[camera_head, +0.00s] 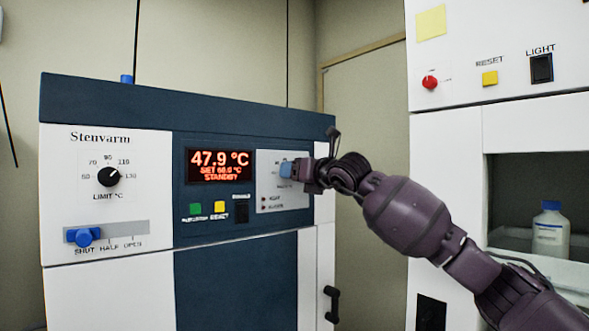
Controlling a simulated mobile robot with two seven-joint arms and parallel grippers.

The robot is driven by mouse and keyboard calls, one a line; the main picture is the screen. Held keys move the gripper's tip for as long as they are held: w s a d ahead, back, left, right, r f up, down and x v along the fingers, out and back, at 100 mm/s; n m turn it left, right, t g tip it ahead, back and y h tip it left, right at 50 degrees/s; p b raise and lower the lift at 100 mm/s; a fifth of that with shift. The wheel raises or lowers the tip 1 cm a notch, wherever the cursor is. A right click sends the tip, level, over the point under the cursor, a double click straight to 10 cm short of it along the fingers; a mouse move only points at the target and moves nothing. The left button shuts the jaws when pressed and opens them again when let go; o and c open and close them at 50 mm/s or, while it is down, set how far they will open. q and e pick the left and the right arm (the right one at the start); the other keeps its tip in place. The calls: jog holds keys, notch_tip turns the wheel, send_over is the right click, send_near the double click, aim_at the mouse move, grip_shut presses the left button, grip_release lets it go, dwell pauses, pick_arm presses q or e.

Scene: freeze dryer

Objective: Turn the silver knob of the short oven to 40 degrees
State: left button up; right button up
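The short oven (105,230) is a white and dark blue unit marked Stenvarm. Its red display (220,166) reads 47.9 °C, with a smaller blurred set line that looks like 60-something and a line that looks like STANDBY. My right gripper (288,170) is at the light grey control panel (270,205) right of the display. A small blue patch shows at its tip, and I cannot tell whether it is a fingertip or part of a control. No silver knob shows clearly; the gripper covers that part of the panel. Its finger opening cannot be made out. My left gripper is not in view.
A black LIMIT knob (108,176) and a blue slider (84,237) marked SHUT, HALF, OPEN are on the oven's left. Green (195,209) and yellow (219,208) buttons sit below the display. A taller white unit (450,140) stands right, with a bottle (550,231) in its recess.

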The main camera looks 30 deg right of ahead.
jog(key=shift+w+a, duration=0.1)
jog(key=shift+w, duration=0.7)
jog(key=c, duration=0.9)
jog(key=shift+n+b, duration=2.25)
jog(key=shift+n, duration=2.15)
jog(key=o, duration=0.9)
